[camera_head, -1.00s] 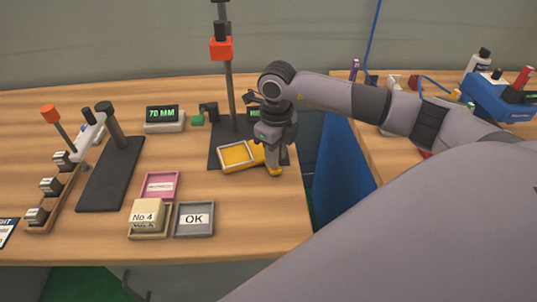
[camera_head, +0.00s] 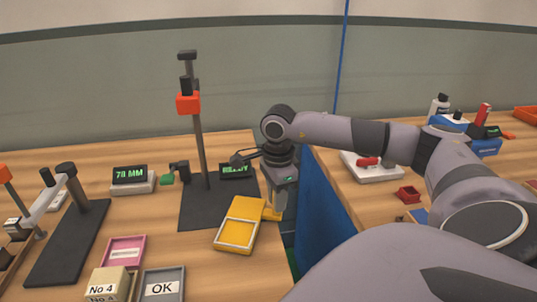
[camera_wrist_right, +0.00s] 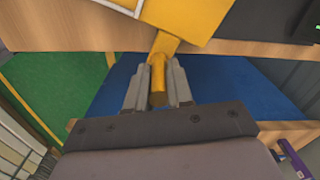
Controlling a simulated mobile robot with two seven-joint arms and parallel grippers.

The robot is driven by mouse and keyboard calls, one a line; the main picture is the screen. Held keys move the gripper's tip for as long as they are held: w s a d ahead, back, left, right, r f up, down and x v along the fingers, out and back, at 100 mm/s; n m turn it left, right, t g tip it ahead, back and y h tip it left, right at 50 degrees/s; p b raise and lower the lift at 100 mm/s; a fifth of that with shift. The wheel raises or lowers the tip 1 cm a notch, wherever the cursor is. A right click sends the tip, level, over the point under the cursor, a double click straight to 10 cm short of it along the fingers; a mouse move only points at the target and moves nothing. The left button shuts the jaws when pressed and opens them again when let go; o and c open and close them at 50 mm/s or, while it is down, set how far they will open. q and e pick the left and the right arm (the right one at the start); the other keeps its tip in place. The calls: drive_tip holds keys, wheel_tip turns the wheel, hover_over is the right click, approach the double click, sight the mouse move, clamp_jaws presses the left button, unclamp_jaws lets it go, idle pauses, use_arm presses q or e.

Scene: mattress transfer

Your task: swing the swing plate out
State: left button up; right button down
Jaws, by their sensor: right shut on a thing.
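The yellow swing plate (camera_head: 246,208) lies at the foot of the drop stand, angled toward the front of the table, with a framed recess at its near end. Its handle (camera_head: 271,214) sticks out on the right, near the table's right edge. My right gripper (camera_head: 277,203) points down and is shut on this handle. In the right wrist view the fingers (camera_wrist_right: 158,88) stand on both sides of the yellow handle peg (camera_wrist_right: 158,76), with the swing plate (camera_wrist_right: 190,18) beyond it. My left gripper is not in view.
The stand's black base (camera_head: 196,212) and upright post (camera_head: 201,145) with an orange block (camera_head: 188,103) are beside the plate. A pink tray (camera_head: 125,249), an OK tray (camera_head: 163,287) and a No 4 block (camera_head: 108,282) lie front left. A gap separates the right table.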

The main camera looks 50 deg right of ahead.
drive_tip(key=shift+w+d+n, duration=0.2)
drive_tip(key=shift+d+n, duration=0.4)
drive_tip(key=shift+n, duration=0.3)
drive_tip(key=shift+w+d+n, duration=0.1)
drive_tip(key=shift+d+n, duration=0.1)
drive_tip(key=shift+n, duration=0.1)
drive_tip(key=shift+r, duration=0.1)
drive_tip(key=c, duration=1)
unclamp_jaws()
wheel_tip(320, 180, up, 7)
drive_tip(key=shift+r, duration=0.1)
